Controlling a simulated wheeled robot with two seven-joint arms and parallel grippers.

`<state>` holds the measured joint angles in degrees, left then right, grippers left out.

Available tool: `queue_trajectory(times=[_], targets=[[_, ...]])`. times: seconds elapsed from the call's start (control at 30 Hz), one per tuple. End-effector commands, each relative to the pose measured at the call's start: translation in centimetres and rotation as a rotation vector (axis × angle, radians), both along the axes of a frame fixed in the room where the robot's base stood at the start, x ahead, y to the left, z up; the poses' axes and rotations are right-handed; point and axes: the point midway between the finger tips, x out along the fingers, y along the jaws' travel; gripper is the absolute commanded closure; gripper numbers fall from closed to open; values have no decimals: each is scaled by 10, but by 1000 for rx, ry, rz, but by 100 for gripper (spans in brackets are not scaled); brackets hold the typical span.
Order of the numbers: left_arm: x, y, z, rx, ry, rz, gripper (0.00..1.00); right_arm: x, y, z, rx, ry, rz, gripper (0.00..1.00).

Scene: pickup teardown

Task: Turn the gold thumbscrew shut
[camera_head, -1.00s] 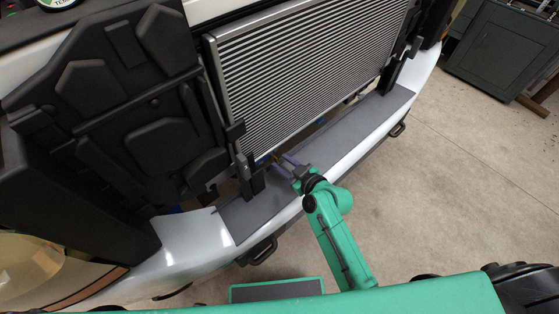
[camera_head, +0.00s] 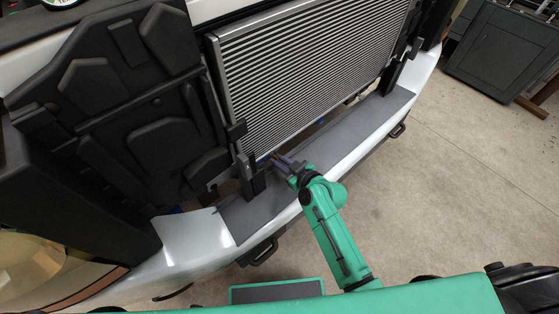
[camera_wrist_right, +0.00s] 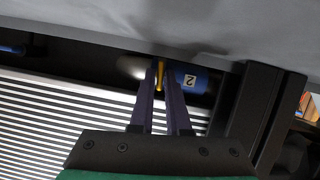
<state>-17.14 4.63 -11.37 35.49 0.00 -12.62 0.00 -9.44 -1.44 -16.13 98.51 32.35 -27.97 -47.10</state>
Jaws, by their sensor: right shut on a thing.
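The gold thumbscrew (camera_wrist_right: 159,76) shows in the right wrist view as a small yellow piece between my finger tips. It sits against a blue cylinder (camera_wrist_right: 192,80) with a white label marked "2". My right gripper (camera_wrist_right: 160,72) is shut on the thumbscrew, its two purple fingers on either side of it. In the head view my right gripper (camera_head: 279,159) reaches to the lower edge of the radiator, and the thumbscrew is too small and covered to make out there. My left gripper is not in view.
The finned radiator (camera_head: 310,75) stands behind the grey-topped bumper (camera_head: 315,150). A dark upright bracket (camera_head: 249,176) is close to the left of my right gripper. Black panels (camera_head: 130,90) fill the left.

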Motion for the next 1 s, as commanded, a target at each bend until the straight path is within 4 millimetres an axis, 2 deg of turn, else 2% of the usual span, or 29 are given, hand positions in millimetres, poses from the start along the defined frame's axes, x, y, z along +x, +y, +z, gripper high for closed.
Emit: queue_trajectory(times=[0.27, 0.6, 1.0], targets=[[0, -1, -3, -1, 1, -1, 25, 2, -2, 0, 137, 100, 1, 100], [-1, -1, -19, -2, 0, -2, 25, 3, -4, -2, 336, 243, 1, 100], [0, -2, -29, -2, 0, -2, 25, 4, -4, -1, 451, 325, 0, 100]])
